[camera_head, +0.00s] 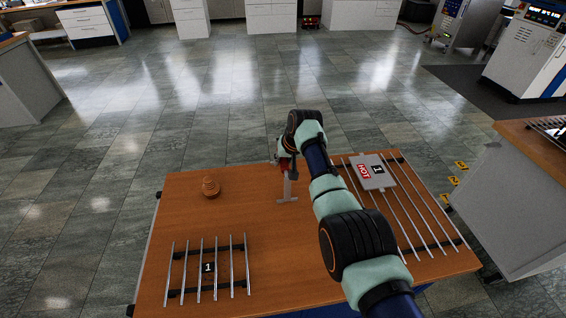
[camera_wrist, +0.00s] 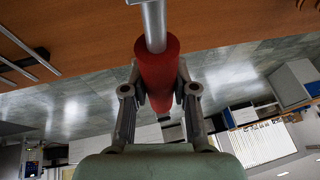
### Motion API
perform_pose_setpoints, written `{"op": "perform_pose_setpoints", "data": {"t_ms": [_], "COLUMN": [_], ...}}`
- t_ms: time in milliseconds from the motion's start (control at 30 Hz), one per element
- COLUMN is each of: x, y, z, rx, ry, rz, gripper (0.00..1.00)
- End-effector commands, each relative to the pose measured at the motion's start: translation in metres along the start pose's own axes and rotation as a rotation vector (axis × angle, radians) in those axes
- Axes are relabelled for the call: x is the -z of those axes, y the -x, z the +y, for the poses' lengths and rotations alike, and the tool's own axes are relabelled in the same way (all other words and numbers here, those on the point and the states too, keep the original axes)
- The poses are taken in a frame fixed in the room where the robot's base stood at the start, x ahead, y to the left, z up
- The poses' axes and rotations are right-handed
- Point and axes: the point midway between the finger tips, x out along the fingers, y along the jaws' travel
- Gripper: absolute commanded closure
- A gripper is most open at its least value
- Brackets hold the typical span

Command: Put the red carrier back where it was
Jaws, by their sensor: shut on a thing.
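The red carrier has a red cylindrical handle (camera_wrist: 158,68) and a grey metal shaft (camera_wrist: 154,25). In the wrist view the handle sits between both fingers of my gripper (camera_wrist: 160,98), which is shut on it. In the head view my gripper (camera_head: 284,163) is over the back middle of the wooden table, partly hidden by my own wrist. Only a bit of red shows there. The carrier's grey shaft (camera_head: 288,185) points down and ends in a wider flat piece at the tabletop. I cannot tell whether that piece touches the wood.
A larger bar rack (camera_head: 425,215) on the right bears a grey plate (camera_head: 376,182) marked HOT and 1. A small orange-brown ribbed object (camera_head: 210,186) stands back left. The table's middle is clear.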

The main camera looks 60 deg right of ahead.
Motion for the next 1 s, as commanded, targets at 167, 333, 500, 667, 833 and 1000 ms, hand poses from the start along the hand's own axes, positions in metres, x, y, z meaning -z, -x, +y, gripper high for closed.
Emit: {"op": "perform_pose_setpoints", "data": {"t_ms": [167, 333, 500, 667, 833, 1000], "x": [0.002, 0.000, 0.000, 0.000, 0.002, 0.004], "y": [0.002, -0.001, -0.001, -0.001, 0.013, 0.048], "z": [-0.001, 0.000, 0.000, 0.000, -0.001, -0.001], "rx": [0.001, 0.000, 0.000, 0.000, 0.000, 0.000], "ry": [0.001, 0.000, 0.000, 0.000, 0.000, 0.001], "rz": [0.004, 0.000, 0.000, 0.000, 0.001, 0.004], "gripper": [1.00, 0.58, 0.48, 0.48, 0.48, 0.48]}}
